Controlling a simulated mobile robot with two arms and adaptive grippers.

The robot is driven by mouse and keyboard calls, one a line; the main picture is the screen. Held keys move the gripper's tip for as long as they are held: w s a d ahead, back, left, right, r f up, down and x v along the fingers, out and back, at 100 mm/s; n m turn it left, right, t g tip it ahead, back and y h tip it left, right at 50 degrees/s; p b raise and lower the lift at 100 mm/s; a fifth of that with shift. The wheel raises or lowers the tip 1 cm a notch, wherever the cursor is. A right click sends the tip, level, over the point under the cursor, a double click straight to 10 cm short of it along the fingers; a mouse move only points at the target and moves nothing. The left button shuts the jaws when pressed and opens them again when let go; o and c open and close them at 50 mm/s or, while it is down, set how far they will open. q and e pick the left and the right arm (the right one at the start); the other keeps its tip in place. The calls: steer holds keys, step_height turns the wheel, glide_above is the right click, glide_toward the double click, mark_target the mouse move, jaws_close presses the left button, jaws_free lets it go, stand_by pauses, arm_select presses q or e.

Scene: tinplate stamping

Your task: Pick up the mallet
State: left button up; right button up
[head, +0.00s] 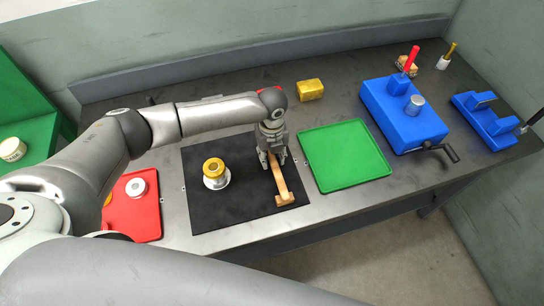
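The wooden mallet (280,184) is light brown and sits at the right side of the black mat (210,214), its crosspiece toward the front edge. My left gripper (273,162) points down at the far end of the mallet, with one finger on either side of the wood. The gripper hides that far end. I cannot tell whether the fingers press on the wood or stand slightly apart from it. My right gripper is not in view.
A brass and silver round piece (215,170) stands on the mat. A green tray (345,155) is close on the right, a red tray (146,220) on the left. Behind lies a yellow block (310,90). A blue machine with a crank (398,122) stands further right.

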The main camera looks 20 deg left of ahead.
arm_select(q)
jaws_close()
steer(key=shift+r, duration=0.2)
